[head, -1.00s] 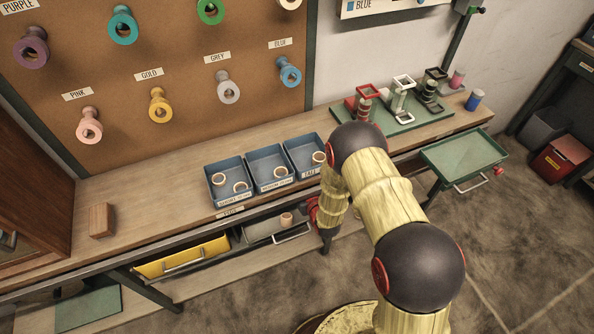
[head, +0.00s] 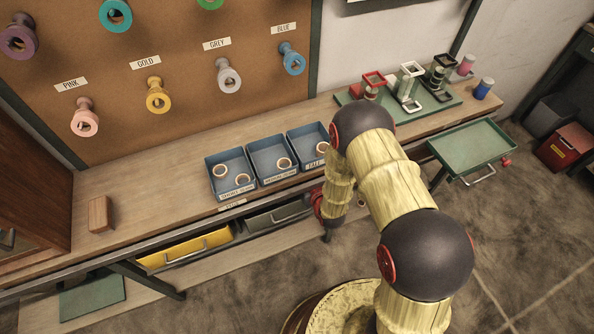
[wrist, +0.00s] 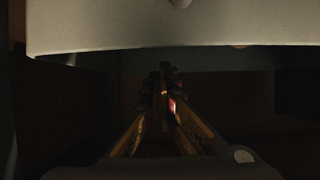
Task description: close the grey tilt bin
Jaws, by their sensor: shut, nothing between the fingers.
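The grey tilt bin (head: 268,220) is under the bench front, right of the yellow bin, in the head view. Its dark grey front with a metal handle stands nearly upright. I cannot tell whether it is fully flush. My arm comes down close to its right side, and my gripper is hidden there. In the wrist view my gripper (wrist: 166,72) is shut and empty, its fingertips together below a pale panel (wrist: 180,35) with a rounded lower edge. That panel may be part of the grey bin, but the picture is too dark to be sure.
The yellow bin (head: 185,250) is tilted out to the left. Blue trays (head: 272,175) holding rings stand on the bench above. A green tray (head: 470,150) juts out at the right. The bench legs and lower shelf are close below the bins.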

